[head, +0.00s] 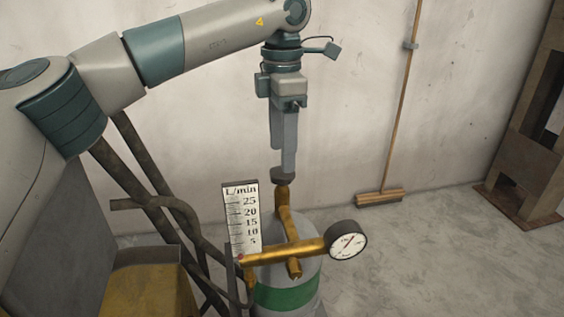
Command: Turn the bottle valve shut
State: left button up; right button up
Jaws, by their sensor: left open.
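The gas bottle (289,294) stands upright at the lower middle, grey with a green band. A brass valve fitting (286,222) rises from its top, with a small dark valve knob (281,175) at the upper end. My left gripper (284,168) points straight down from above, its fingers at the knob. It is open. The fingers overlap in this view, so I cannot tell whether they touch the knob or straddle it. My right gripper is not in view.
A round pressure gauge (346,240) juts right from the brass pipe. A white L/min flow scale (241,220) stands left of the valve. Dark metal bars (165,200) are further left. A broom (380,197) leans on the wall.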

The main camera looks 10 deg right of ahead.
aim_at(282, 177)
pick_arm(q)
notch_tip(282, 177, down, 4)
jog(key=shift+r, duration=0.25)
jog(key=shift+f+p, duration=0.3)
jog(key=shift+f, duration=0.2)
jog(key=shift+c, duration=0.5)
jog(key=c, duration=0.9)
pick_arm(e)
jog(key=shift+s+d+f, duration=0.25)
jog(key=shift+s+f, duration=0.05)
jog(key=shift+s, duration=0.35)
